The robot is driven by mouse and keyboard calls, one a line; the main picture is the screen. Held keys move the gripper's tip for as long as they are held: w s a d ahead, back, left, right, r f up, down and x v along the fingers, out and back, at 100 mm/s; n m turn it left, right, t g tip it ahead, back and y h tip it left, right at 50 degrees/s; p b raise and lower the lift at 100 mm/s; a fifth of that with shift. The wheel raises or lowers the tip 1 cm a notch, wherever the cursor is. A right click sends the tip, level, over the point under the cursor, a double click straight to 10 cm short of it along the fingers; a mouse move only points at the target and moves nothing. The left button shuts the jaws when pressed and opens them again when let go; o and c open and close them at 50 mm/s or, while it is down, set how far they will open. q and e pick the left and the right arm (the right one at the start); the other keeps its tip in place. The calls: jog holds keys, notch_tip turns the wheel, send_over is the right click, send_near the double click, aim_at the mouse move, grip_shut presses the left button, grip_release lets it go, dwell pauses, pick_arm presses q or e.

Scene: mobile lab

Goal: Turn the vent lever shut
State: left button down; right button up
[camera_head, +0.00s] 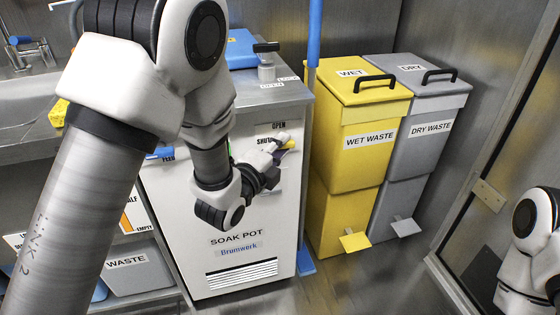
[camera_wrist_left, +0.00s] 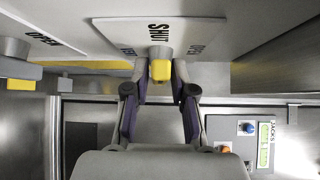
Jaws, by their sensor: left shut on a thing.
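The vent lever has a yellow end (camera_head: 291,144) and sits on the upper front of the white soak pot cabinet (camera_head: 237,218). The word SHUT is printed left of it and OPEN above it. My left gripper (camera_head: 275,150) is at the lever, partly hidden behind its own wrist. The gripper is shut on the lever. The lever's pivot is mostly hidden. My right gripper is out of view.
A yellow wet waste bin (camera_head: 350,180) and a grey dry waste bin (camera_head: 410,165) stand right of the cabinet. A blue pole (camera_head: 314,35) rises between the cabinet and the yellow bin. A sink (camera_head: 25,90) is at left. Open floor lies in front of the bins.

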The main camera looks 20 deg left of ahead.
pick_arm(q)
jog(key=shift+f+n+t, duration=0.25)
jog(key=shift+n+t, duration=0.05)
jog(key=shift+r, duration=0.25)
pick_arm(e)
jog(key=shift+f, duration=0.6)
pick_arm(q)
jog(key=c, duration=1.1)
grip_release()
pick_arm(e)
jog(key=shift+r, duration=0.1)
